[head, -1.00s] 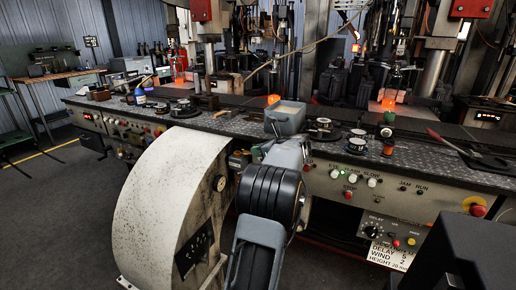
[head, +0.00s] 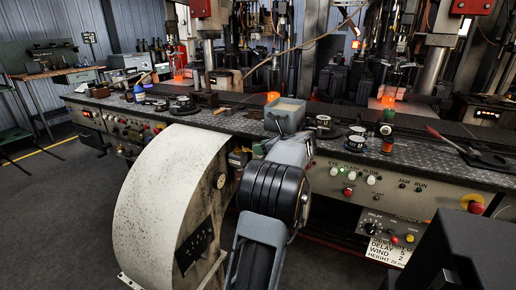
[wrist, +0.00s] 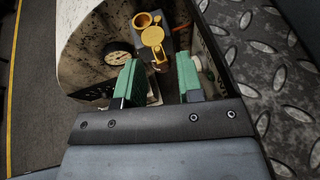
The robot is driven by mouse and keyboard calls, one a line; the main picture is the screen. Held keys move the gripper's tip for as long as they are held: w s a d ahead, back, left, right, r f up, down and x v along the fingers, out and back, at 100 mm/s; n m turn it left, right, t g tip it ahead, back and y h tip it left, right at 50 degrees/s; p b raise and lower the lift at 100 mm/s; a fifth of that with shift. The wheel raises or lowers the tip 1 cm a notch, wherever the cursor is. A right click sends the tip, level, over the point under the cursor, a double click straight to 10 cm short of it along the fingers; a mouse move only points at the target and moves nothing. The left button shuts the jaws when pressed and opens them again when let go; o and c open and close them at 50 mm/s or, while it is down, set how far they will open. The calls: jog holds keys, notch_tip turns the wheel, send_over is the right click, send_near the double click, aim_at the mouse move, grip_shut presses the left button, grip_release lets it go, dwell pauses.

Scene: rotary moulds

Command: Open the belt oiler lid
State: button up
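The belt oiler is a small brass-yellow fitting in the wrist view, beside the pale, speckled drum cover (wrist: 85,35). It has an open-looking round cup (wrist: 143,20) and, just below it in the picture, a flat round yellow disc (wrist: 152,37) that looks like the lid. Whether the lid is raised at all is not clear. My gripper (wrist: 157,66) has two green fingers spread apart with nothing between them. The disc sits just beyond the fingertips, between their lines; I see no clear contact. In the head view my arm hides the gripper, and a yellowish part (head: 238,160) shows beside the drum cover.
A metal bench (head: 230,122) with a diamond-plate top runs behind my arm. Diamond plate lies close on the right.

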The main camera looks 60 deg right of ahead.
jog(key=p+v, duration=0.2)
jog(key=v, duration=0.9)
jog(key=shift+s, duration=0.4)
jog(key=shift+r, duration=0.1)
